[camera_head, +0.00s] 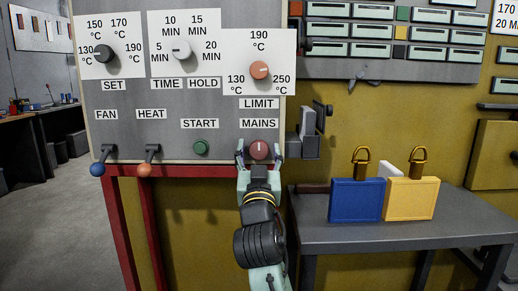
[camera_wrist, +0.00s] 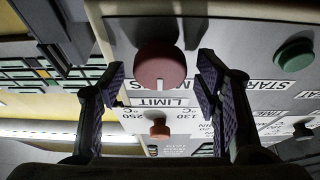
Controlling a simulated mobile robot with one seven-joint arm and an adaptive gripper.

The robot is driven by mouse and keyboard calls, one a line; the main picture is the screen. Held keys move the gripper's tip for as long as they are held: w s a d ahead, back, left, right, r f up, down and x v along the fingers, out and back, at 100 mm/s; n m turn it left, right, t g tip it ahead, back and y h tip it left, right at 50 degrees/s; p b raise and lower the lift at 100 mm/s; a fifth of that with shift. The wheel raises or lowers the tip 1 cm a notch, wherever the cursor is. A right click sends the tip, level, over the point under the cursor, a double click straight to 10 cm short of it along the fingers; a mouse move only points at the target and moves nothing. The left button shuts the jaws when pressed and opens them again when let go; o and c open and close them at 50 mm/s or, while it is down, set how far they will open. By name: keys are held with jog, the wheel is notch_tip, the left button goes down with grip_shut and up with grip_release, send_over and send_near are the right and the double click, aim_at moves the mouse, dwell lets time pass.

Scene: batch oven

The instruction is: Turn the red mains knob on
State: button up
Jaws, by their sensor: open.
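The red mains knob (camera_head: 259,150) is a round knob at the lower right of the grey oven panel, under the MAINS label. A pale mark line runs up and down on its face. My gripper (camera_head: 259,158) is open at the knob, with one finger on each side of it. In the wrist view the knob (camera_wrist: 160,66) lies between the two open fingertips (camera_wrist: 162,78), with a gap visible on both sides. In that view the fingers look apart from the knob.
The green START button (camera_head: 200,147) is left of the knob, and the red LIMIT knob (camera_head: 259,70) is above it. FAN (camera_head: 97,169) and HEAT (camera_head: 145,169) levers hang lower left. A grey switch box (camera_head: 303,146) juts out close on the right. Blue (camera_head: 356,200) and yellow (camera_head: 411,199) padlock-like blocks stand on a grey table (camera_head: 460,222).

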jog(key=shift+w, duration=0.1)
jog(key=shift+c, duration=0.3)
jog(key=c, duration=1)
jog(key=shift+c, duration=0.2)
jog(key=shift+a+m, duration=0.1)
jog(key=shift+m, duration=0.4)
jog(key=m+h, duration=0.2)
jog(key=m, duration=0.2)
jog(key=shift+a+h, duration=0.1)
jog(key=shift+h, duration=0.3)
jog(key=m+g+h, duration=0.1)
jog(key=m, duration=0.2)
jog(key=m+g+h, duration=0.1)
jog(key=m+h, duration=0.1)
jog(key=m, duration=0.2)
jog(key=shift+m+b, duration=0.3)
jog(key=shift+b, duration=0.1)
jog(key=m+g+h, duration=0.1)
jog(key=m+g, duration=0.1)
jog(key=m, duration=0.3)
jog(key=shift+b, duration=0.4)
jog(key=shift+m+g, duration=0.9)
jog(key=shift+m, duration=1.5)
